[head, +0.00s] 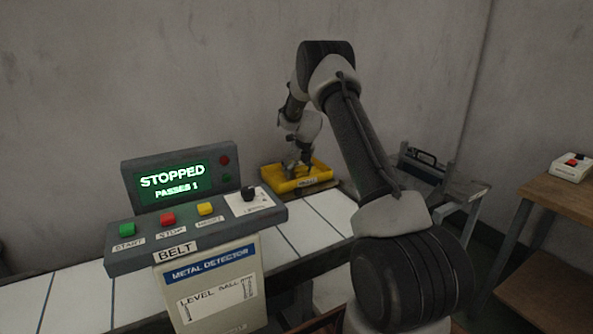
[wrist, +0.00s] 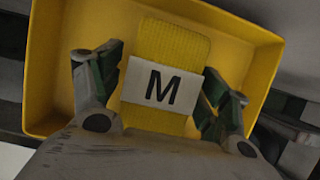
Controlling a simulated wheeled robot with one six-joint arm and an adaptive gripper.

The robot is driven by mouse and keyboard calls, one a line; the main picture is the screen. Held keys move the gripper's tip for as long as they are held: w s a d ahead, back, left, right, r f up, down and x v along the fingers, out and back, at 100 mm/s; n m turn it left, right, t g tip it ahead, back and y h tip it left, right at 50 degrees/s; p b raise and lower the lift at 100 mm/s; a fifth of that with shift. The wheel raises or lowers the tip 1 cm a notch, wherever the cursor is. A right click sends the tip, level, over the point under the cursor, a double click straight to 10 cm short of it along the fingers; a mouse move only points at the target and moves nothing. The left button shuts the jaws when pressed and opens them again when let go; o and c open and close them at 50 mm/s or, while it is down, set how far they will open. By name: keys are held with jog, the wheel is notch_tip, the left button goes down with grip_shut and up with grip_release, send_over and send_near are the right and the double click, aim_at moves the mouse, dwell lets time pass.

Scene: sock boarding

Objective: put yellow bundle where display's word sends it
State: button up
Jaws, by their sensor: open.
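The display (head: 172,184) glows green and reads "STOPPED" and "PASSES 1". The yellow bundle (wrist: 172,50) has a white band marked "M" and lies in a yellow tray (wrist: 42,60). In the wrist view my gripper (wrist: 163,88) is open, with one finger on each side of the bundle at its band. Contact with the bundle cannot be told. In the head view my gripper (head: 300,168) is down at the yellow tray (head: 322,184), and the bundle there is too small to make out clearly.
The belt console (head: 190,232) has green, red and yellow buttons and a black knob. A white tiled belt (head: 325,212) runs behind it. A dark toolbox-like case (head: 423,165) stands right of the tray. A wooden table (head: 565,200) with a small button box (head: 571,167) is at far right.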

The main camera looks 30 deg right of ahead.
jog(key=v, duration=1.2)
jog(key=shift+r, duration=0.1)
jog(key=s+a+r+n, duration=0.5)
jog(key=s+r+n, duration=0.3)
jog(key=s+r, duration=0.15)
jog(key=s+a+r+n, duration=0.4)
jog(key=s+r+n, duration=0.4)
jog(key=s, duration=0.3)
jog(key=s+a+n, duration=0.2)
jog(key=s+n, duration=0.7)
jog(key=s, duration=0.4)
jog(key=s+a+f+n, duration=0.1)
jog(key=s+a+n, duration=0.1)
jog(key=s+n, duration=0.8)
jog(key=s, duration=0.4)
jog(key=shift+s+a+n, duration=0.3)
